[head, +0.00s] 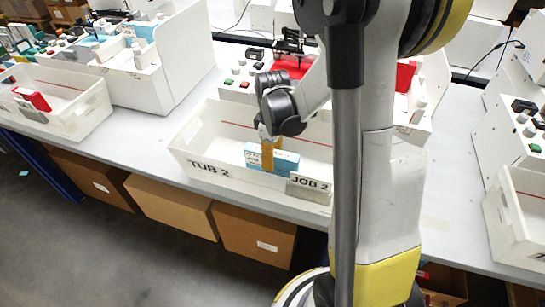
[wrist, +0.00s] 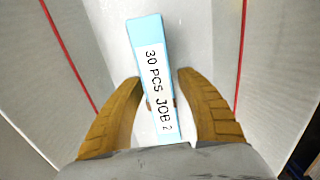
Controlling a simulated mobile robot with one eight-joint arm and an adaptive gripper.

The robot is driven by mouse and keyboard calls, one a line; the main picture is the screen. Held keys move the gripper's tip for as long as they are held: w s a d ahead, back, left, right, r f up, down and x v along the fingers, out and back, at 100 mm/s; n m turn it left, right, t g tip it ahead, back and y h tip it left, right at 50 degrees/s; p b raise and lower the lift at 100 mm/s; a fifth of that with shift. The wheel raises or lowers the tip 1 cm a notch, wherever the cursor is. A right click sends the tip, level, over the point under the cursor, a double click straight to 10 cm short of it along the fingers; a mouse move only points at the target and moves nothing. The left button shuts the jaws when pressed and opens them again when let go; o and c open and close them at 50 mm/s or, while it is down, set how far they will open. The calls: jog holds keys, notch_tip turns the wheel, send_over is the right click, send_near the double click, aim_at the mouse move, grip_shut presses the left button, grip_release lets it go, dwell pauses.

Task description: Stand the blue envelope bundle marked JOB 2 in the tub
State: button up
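The light-blue envelope bundle (head: 286,162) is upright inside the white tub marked TUB 2 (head: 240,187), near its front wall. A JOB 2 card is on that wall. In the wrist view, the bundle's top edge (wrist: 155,75) carries a white label reading 30 PCS JOB 2. My gripper (head: 267,155) reaches down into the tub, with one orange finger across the front of the bundle.
The JOB 2 card (head: 309,186) stands at the tub's front right. Another tub (head: 75,120) with a red bundle (head: 32,99) is at the left, and a further tub (head: 515,215) at the right. The plotter (head: 292,45) and control panel are behind. My arm hides the tub's right end.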

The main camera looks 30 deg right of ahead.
notch_tip(320, 180, up, 12)
jog(key=p, duration=0.5)
jog(key=shift+r, duration=0.15)
jog(key=s+a+r+m+t, duration=0.7)
jog(key=s+a+r, duration=0.3)
jog(key=a, duration=0.3)
jog(key=shift+s+a+m, duration=0.25)
jog(key=shift+s+m, duration=0.05)
jog(key=shift+s, duration=0.1)
